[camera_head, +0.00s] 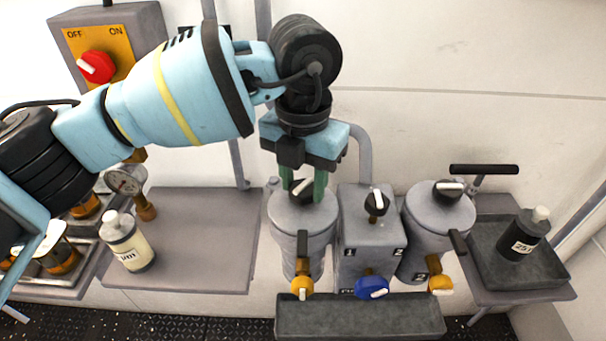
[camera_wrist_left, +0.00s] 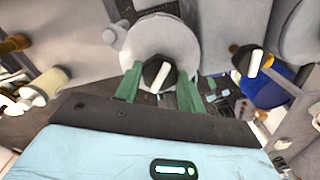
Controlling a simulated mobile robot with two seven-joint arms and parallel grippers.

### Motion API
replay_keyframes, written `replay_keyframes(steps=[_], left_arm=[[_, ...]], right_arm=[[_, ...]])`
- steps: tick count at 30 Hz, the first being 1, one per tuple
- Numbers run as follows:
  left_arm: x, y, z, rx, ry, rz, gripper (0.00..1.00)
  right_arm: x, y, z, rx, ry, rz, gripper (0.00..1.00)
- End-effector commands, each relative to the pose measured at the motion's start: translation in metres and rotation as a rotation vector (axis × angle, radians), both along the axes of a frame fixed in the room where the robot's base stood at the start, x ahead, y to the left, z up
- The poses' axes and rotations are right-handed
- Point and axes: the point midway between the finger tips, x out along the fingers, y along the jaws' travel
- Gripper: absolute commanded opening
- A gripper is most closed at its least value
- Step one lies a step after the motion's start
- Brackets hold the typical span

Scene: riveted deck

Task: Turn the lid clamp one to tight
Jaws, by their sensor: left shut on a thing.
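Lid clamp one is the black knob with a white pointer (camera_head: 299,194) on top of the left grey vessel (camera_head: 303,220). It also shows in the left wrist view (camera_wrist_left: 154,71), its white pointer slanting. My left gripper (camera_head: 304,188) comes down from above, with its green fingers shut on the clamp's two sides. In the left wrist view the left gripper (camera_wrist_left: 160,88) has one finger on each side of the knob. The lid's round grey top (camera_wrist_left: 150,38) shows beyond the knob. My right gripper is not in view.
A grey box (camera_head: 370,235) with a black knob stands right of the vessel. Another lidded vessel (camera_head: 438,220) follows. A cream-labelled bottle (camera_head: 128,240) stands on the left shelf, and a black bottle (camera_head: 524,236) on the right tray. A red switch (camera_head: 96,67) is on the wall.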

Motion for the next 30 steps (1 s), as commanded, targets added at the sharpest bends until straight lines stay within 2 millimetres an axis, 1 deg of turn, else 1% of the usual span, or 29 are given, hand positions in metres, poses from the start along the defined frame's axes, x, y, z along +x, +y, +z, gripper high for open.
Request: replay_keyframes(steps=[6,18,24,30], left_arm=[[-0.0001,0.0,0.0013,0.001,-0.001,-0.203,0.16],[0.0,0.0001,0.0002,0.001,0.0,-0.574,0.16],[0.0,0.0,-0.0002,0.002,0.0,-0.726,0.16],[-0.0001,0.0,-0.0004,0.001,0.001,-0.833,0.16]], right_arm=[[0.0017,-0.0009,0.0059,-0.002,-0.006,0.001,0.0],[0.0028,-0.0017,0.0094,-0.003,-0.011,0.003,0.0],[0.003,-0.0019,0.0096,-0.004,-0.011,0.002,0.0],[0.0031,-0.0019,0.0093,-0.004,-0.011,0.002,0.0]])
